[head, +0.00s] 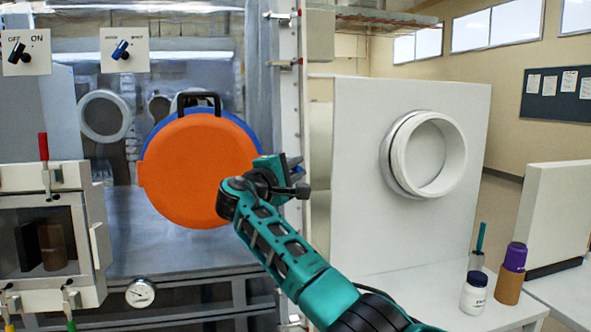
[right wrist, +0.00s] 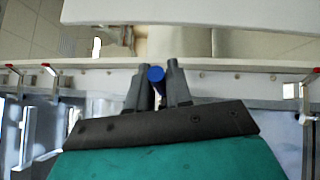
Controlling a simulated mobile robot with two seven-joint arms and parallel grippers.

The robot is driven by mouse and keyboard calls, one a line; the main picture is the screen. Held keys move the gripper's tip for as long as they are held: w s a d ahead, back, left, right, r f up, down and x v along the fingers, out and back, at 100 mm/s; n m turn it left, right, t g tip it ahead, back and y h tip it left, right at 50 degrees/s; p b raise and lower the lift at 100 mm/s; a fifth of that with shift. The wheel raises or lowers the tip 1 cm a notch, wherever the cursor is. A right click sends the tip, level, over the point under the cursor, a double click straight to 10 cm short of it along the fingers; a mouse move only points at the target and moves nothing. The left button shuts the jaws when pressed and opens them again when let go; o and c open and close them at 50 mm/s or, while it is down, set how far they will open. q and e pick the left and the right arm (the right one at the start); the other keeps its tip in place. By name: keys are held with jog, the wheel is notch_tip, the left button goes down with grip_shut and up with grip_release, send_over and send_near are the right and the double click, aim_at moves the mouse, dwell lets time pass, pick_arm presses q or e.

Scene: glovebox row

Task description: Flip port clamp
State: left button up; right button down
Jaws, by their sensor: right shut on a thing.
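My right gripper (head: 297,178) is at the white vertical frame edge right of the orange disc-shaped cover (head: 190,175). In the right wrist view its two fingers (right wrist: 156,72) are closed around a round blue clamp handle (right wrist: 156,75), seen end-on. The body of this clamp is hidden behind the fingers, so its lever position cannot be told. My left gripper is not in view.
A white panel with a ring port (head: 428,157) stands to the right. A white bottle (head: 474,292) and a brown bottle with a purple cap (head: 511,272) stand on the table. A side chamber with a red-tipped lever (head: 43,147) and a gauge (head: 141,292) are at left.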

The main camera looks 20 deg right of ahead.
jog(key=shift+r, duration=0.15)
jog(key=c, duration=1.1)
grip_release()
jog(key=b+v, duration=0.1)
jog(key=v, duration=1.2)
jog(key=shift+d, duration=0.1)
